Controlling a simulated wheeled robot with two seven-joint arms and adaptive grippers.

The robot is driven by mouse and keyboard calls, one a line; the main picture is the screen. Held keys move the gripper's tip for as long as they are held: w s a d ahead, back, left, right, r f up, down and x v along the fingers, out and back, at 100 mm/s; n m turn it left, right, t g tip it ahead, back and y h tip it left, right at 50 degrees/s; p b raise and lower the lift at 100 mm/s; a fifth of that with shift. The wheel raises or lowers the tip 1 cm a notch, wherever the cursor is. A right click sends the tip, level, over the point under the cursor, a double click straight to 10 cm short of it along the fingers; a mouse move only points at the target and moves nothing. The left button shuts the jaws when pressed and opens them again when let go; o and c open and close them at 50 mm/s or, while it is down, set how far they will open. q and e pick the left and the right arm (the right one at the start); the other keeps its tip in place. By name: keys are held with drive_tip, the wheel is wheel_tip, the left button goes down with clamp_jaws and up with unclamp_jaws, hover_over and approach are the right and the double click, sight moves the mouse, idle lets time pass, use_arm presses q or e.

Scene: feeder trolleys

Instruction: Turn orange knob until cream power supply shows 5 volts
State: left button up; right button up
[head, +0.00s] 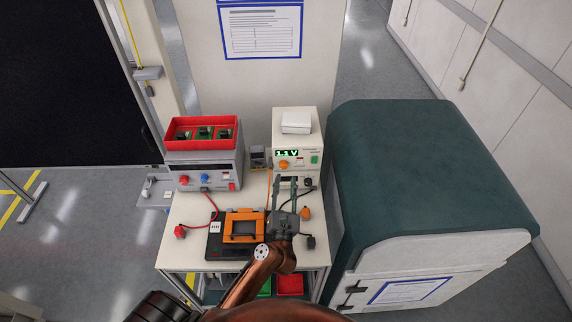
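The cream power supply (312,143) stands at the back right of the white trolley top. Its green display (287,153) reads 1.1 V. The orange knob (284,165) is on its front panel, below the display at the left. A green button (314,159) sits to the right of the knob. My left gripper (285,182) is just in front of the panel and below the knob. Its two fingers are apart and point at the power supply, with nothing seen between them. I cannot tell whether a fingertip touches the panel. My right gripper is not in view.
A grey power supply (204,172) with a red tray (204,122) of circuit boards on top stands at the left. An orange-framed fixture (243,228) lies in front. Black and orange plugs lie right of my gripper. A large green-covered cabinet (415,165) stands close on the right.

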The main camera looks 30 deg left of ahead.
sight(284, 168)
use_arm(q)
drive_tip(key=w+a+f+n, duration=0.1)
drive_tip(key=w, duration=0.1)
drive_tip(key=w+a+f+n+g, duration=0.1)
drive_tip(key=w+a, duration=0.1)
drive_tip(key=w, duration=0.1)
drive_tip(key=w+a+f+n+g+p, duration=0.1)
drive_tip(key=w+a, duration=0.1)
drive_tip(key=shift+w+f+y, duration=0.15)
drive_tip(key=shift+w+y, duration=0.05)
drive_tip(key=shift+y, duration=0.1)
drive_tip(key=shift+d, duration=0.1)
drive_tip(key=shift+c, duration=0.4)
clamp_jaws()
